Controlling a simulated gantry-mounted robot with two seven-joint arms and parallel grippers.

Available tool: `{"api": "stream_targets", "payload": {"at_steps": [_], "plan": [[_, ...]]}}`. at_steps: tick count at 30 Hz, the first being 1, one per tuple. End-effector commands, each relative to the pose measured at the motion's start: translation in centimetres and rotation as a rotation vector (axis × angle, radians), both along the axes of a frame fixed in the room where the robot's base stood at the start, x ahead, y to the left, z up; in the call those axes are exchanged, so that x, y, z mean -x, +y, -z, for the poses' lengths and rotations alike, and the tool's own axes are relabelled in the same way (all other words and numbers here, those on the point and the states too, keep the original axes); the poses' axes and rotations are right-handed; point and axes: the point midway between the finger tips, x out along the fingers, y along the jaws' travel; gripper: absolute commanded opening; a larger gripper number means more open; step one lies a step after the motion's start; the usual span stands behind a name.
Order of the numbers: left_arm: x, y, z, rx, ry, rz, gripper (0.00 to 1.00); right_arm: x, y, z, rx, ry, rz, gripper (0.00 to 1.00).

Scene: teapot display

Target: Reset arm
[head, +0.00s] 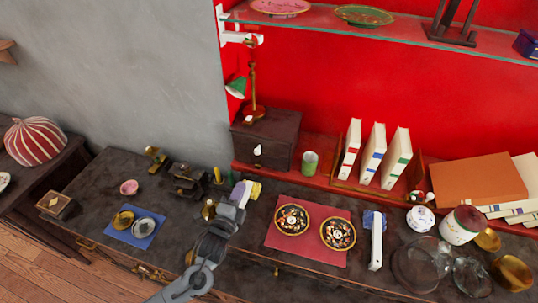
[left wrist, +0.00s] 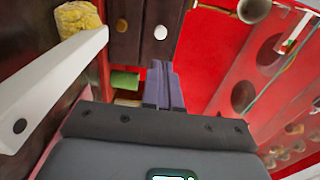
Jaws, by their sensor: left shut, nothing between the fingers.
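My left gripper (head: 240,193) reaches in from the bottom of the head view, over the dark cabinet top. Its purple-grey fingers are shut together with nothing between them, as the left wrist view (left wrist: 163,86) also shows. A yellow object (head: 255,189) is close beside the fingertips in the head view; I cannot tell whether they touch. My right gripper is in neither view.
The dark cabinet (head: 98,188) carries a red mat (head: 313,253) with two patterned plates, and a blue mat (head: 118,236). A drawer box (head: 270,138), green cup (head: 309,162) and books (head: 374,152) stand behind. Glassware (head: 415,262) crowds the right. A glass shelf (head: 400,42) hangs above.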

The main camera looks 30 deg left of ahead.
Motion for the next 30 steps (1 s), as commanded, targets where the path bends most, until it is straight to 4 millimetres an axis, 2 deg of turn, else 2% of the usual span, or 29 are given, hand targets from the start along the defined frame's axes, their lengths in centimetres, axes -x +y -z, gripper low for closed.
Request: {"api": "stream_targets", "payload": {"at_steps": [5, 8, 10, 14, 15, 19, 27, 28, 30], "plan": [[1.0, -0.8, 0.9, 0.088, 0.05, 0.003, 0.0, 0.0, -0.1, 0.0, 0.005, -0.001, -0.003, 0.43], [2.3, -2.1, 2.4, 0.237, 0.137, 0.004, 0.0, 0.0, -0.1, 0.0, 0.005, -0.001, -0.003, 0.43], [3.9, -3.4, 3.7, 0.384, 0.225, -0.006, 0.0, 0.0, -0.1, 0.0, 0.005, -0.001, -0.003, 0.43], [8.5, -6.2, 6.2, 0.706, 0.44, -0.079, 0.0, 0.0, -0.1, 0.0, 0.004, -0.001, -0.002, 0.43], [10.2, -7.0, 6.8, 0.802, 0.507, -0.12, 0.0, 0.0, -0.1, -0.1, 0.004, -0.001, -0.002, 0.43], [16.0, -8.7, 7.7, 1.039, 0.696, -0.283, 0.0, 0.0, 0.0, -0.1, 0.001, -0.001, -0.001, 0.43], [26.7, -9.3, 6.9, 1.284, 0.921, -0.702, 0.0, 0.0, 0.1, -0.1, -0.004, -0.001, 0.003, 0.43], [27.3, -9.3, 6.0, 1.293, 0.929, -0.734, 0.0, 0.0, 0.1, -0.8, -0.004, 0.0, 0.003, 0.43], [26.9, -9.3, 3.5, 1.288, 0.924, -0.719, 0.0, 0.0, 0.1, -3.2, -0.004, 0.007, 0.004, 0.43]]}}
